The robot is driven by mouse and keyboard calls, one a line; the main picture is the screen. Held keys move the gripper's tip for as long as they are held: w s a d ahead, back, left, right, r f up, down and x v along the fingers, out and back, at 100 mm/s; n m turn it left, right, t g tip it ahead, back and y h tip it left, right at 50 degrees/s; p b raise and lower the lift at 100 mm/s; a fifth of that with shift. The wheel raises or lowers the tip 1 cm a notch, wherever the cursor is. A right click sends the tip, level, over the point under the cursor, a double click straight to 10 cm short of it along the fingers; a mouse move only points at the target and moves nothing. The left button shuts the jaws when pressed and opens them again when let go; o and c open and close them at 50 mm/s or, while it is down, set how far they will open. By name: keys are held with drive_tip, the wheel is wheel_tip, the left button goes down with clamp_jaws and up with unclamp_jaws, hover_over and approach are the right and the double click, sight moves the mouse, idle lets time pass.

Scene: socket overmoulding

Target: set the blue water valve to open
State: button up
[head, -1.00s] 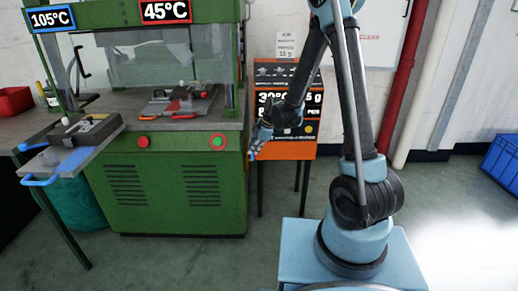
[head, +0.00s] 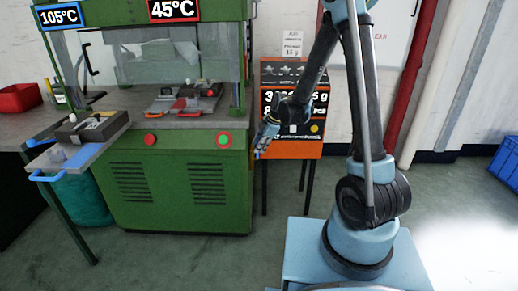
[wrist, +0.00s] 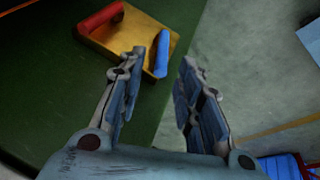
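The blue water valve (wrist: 162,53) shows in the wrist view as a blue handle on a brass-coloured block. A red handle (wrist: 98,19) sits on the same block, to the left. The block is against a dark green surface. My gripper (wrist: 160,68) is open and empty, with its fingertips spread on either side of the blue handle's lower end. I cannot tell whether a finger touches it. In the head view my gripper (head: 266,138) hangs beside the right side of the green machine, and the valve cannot be clearly made out there.
The green press (head: 178,190) stands left of my gripper. An orange control box (head: 308,147) on dark legs stands just behind it. A blue crate (head: 505,160) lies far right. The floor (head: 270,225) in front is clear.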

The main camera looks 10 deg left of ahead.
drive_tip(key=v, duration=1)
drive_tip(key=shift+r, duration=0.2)
